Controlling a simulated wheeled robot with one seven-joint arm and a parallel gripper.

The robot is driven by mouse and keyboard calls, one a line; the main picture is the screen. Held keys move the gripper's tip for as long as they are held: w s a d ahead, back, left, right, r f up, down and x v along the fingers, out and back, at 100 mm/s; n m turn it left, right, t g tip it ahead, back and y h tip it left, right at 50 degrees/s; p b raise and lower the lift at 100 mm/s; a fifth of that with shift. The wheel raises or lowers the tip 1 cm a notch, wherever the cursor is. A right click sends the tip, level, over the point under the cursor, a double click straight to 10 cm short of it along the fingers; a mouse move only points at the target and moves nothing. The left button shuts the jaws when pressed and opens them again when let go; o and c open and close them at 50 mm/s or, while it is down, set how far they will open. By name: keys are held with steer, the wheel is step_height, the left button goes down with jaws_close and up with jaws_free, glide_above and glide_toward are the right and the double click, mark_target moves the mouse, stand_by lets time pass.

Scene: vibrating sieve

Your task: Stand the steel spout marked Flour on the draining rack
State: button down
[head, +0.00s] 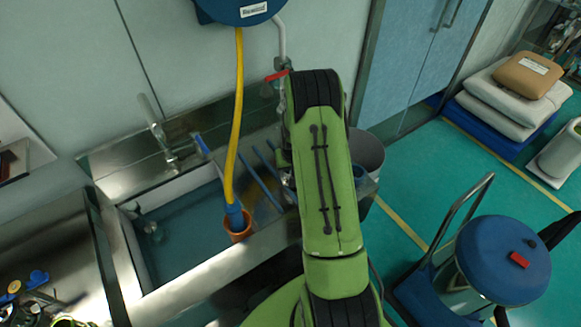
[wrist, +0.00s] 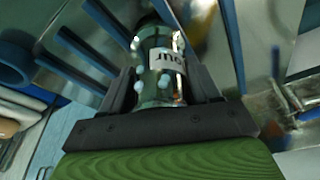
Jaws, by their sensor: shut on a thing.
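The steel spout (wrist: 152,42) is shiny and cylindrical, with a white label only partly readable in the wrist view. My gripper (wrist: 162,76) is shut on it, one dark finger on each side. Pale bluish droplets or spots show on the spout. The draining rack (head: 262,181) has blue bars and lies at the right side of the sink; its bars also show beyond the spout in the wrist view (wrist: 82,47). I cannot tell whether the spout touches the rack. In the head view my arm hides most of the gripper and the spout.
A sink basin (head: 180,225) with a tap (head: 163,140) is left of the rack. A yellow hose (head: 236,120) hangs down to an orange cup (head: 238,228) near the sink's front edge. A grey bin (head: 367,152) stands right of the counter. A blue-lidded drum (head: 502,262) stands on a trolley.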

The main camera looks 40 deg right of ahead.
steer(key=shift+r, duration=0.1)
steer(key=shift+c, duration=1.2)
jaws_free()
